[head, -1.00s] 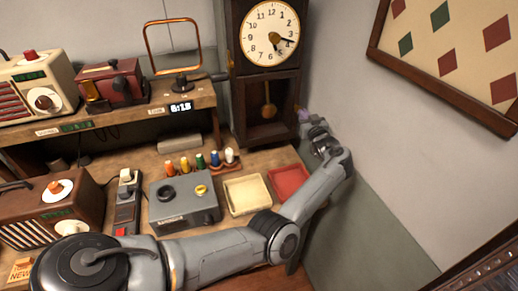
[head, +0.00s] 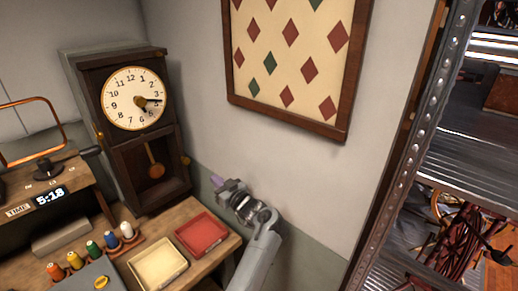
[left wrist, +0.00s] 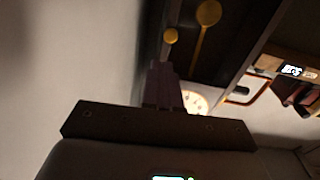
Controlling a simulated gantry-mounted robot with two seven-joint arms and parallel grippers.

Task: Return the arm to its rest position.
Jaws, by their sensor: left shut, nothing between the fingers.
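My left gripper (head: 217,182) shows in the head view, beside the right side of the tall clock (head: 136,98) and above the right end of the bench. Its fingers are shut and empty. In the left wrist view the shut fingers (left wrist: 162,85) point toward the clock's case, with its brass pendulum (left wrist: 208,14) above and to the right. I cannot tell from these views whether the fingers touch the clock. My left arm comes up from the lower edge of the head view. My right gripper is not in view.
A red tray (head: 202,234) and a cream tray (head: 157,265) lie on the bench below the gripper. Several thread spools (head: 92,248) stand left of them. A framed diamond-pattern board (head: 290,55) hangs on the wall. A metal rack (head: 450,130) stands at the right.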

